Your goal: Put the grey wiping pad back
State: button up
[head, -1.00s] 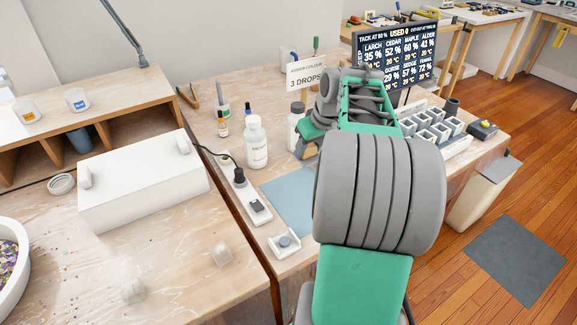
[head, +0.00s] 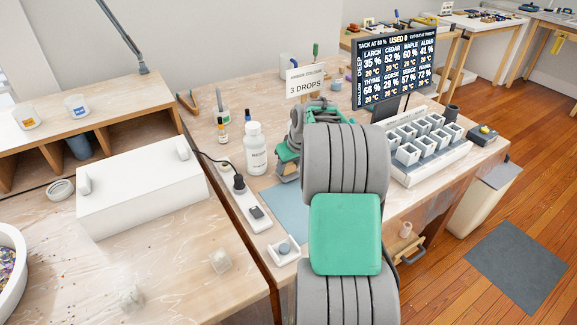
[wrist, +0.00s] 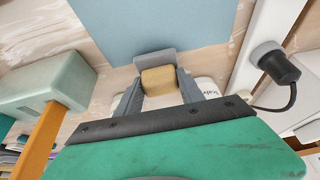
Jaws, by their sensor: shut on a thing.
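The grey wiping pad (wrist: 154,58) shows in the wrist view as a grey slab with a tan block (wrist: 158,80) against it. My gripper (wrist: 158,86) is shut on the tan block, one finger on each side. The pad is over or at the edge of the blue mat (wrist: 150,22); I cannot tell if it touches the surface. In the head view the blue mat (head: 285,204) is partly covered by my arm. My fingers and the pad are hidden there.
A white bottle (head: 255,150) stands close left of my arm. A power strip (head: 247,207) with a black plug (wrist: 275,62) runs beside the mat. A small white holder (head: 284,251) is at the bench's front. A tray of white moulds (head: 432,150) stands right.

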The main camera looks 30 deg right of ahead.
jog(key=shift+f, duration=0.5)
jog(key=o, duration=1.2)
jog(key=shift+r, duration=0.15)
jog(key=p+v, duration=0.1)
jog(key=v, duration=1.2)
jog(key=s+a+f+g, duration=0.1)
jog(key=s+a, duration=0.3)
jog(key=a, duration=0.6)
jog(key=s+a+f+g, duration=0.1)
jog(key=s+a, duration=0.3)
jog(key=a, duration=0.7)
jog(key=shift+n+g, duration=0.3)
jog(key=shift+n, duration=0.1)
jog(key=s+a+f, duration=0.1)
jog(key=s+a, duration=0.1)
jog(key=s, duration=0.1)
jog(key=s+a+f, duration=0.2)
jog(key=s, duration=0.2)
jog(key=s+a+f, duration=0.2)
jog(key=s, duration=0.1)
jog(key=shift+s+a+f, duration=0.15)
jog(key=shift+s+a, duration=0.2)
jog(key=shift+s, duration=0.05)
jog(key=shift+s+a+f, duration=0.1)
jog(key=shift+s+f, duration=0.15)
